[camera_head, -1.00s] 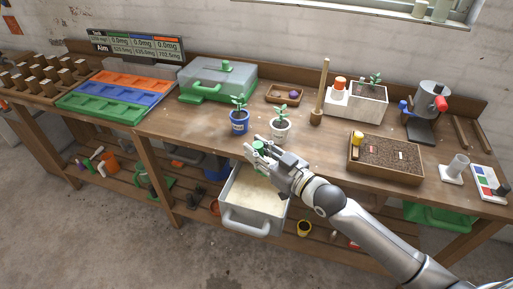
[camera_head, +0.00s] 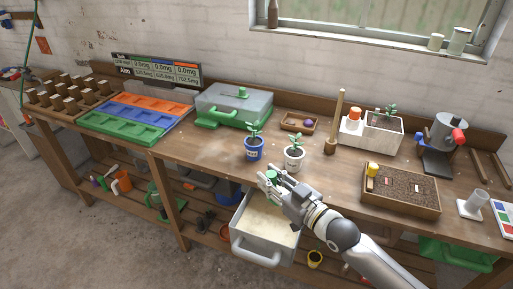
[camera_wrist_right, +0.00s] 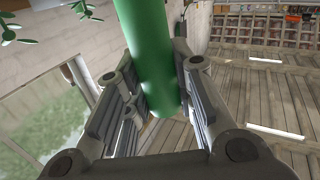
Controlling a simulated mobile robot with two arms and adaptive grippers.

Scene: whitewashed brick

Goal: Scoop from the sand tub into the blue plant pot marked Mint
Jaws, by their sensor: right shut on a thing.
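The grey sand tub (camera_head: 262,252) holds pale sand and juts out below the bench's front edge. The blue plant pot (camera_head: 254,152) with a seedling stands upright on the bench, left of a white pot (camera_head: 293,160); its label is too small to read. My right gripper (camera_head: 268,180) is above the tub's back part, in front of the pots. It is shut on a green scoop handle (camera_head: 272,175), which also shows between the fingers in the right wrist view (camera_wrist_right: 150,55). The scoop's bowl and its contents are hidden. My left gripper is out of view.
A soil tray (camera_head: 400,205) stands right of my arm, with a white planter box (camera_head: 372,135) behind it.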

